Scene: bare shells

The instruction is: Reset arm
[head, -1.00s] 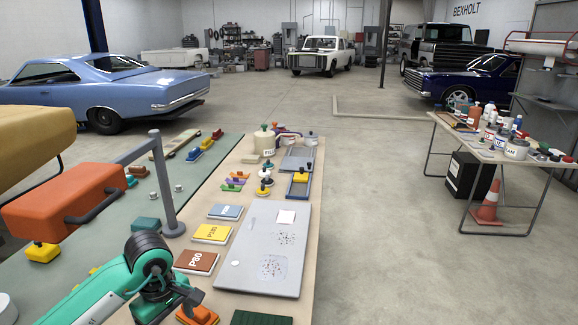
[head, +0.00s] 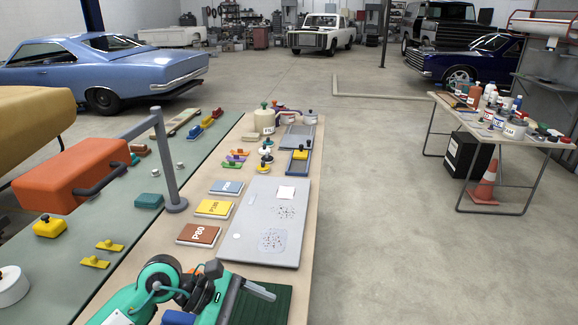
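My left arm, teal and black, comes in at the bottom left. Its gripper (head: 262,291) hangs over the near end of the beige workbench (head: 308,230), beside a dark green board (head: 274,305). A grey finger points right; I cannot make out a second finger or the gap. Nothing is clearly held. A blue piece (head: 178,318) shows at the bottom edge by the arm; I cannot tell what it belongs to. My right arm and gripper are out of view.
A grey panel (head: 262,190) and sanding packs, including P80 (head: 198,234), lie beyond the gripper. A grey post (head: 168,165) stands left, with an orange padded block (head: 70,175). A side table (head: 440,98) and cone (head: 486,185) stand right across open floor.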

